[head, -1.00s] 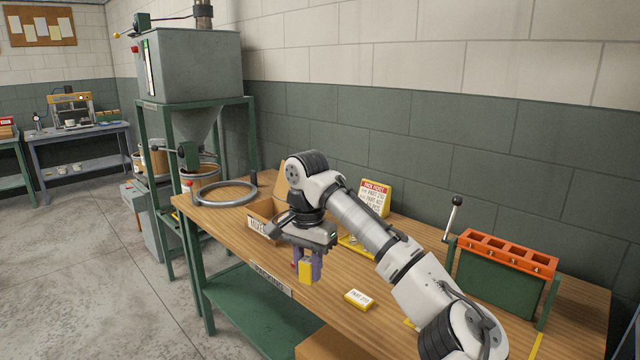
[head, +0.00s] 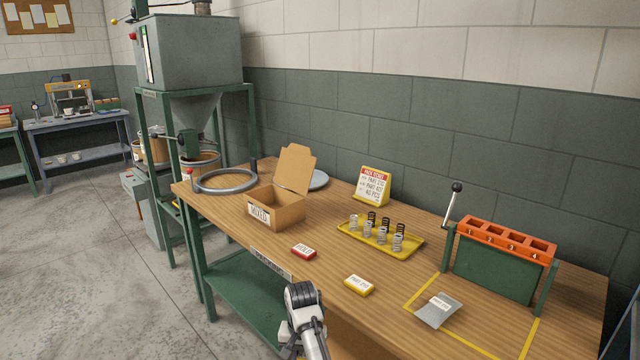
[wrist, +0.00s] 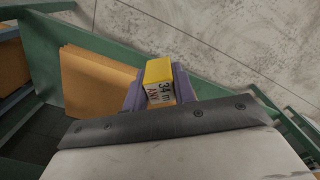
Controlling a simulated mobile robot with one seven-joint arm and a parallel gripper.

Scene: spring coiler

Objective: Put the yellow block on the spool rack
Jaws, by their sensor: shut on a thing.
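The yellow block (wrist: 159,71) is between the purple fingers of my gripper (wrist: 160,90) in the wrist view, with a white label with dark print on its near face. My gripper is shut on it, above the grey floor beside green frame bars. In the head view only part of my arm (head: 304,318) shows at the bottom, in front of the bench edge; the gripper and held block are out of sight there. I cannot identify a spool rack with certainty in either view.
The wooden bench (head: 390,325) holds a red tag (head: 303,251), a yellow tag (head: 358,286), a yellow tray (head: 352,236) of springs, an open carton (head: 287,213) and an orange-topped green fixture (head: 495,270). Brown cardboard (wrist: 95,85) and green bars (wrist: 190,50) are close to my gripper.

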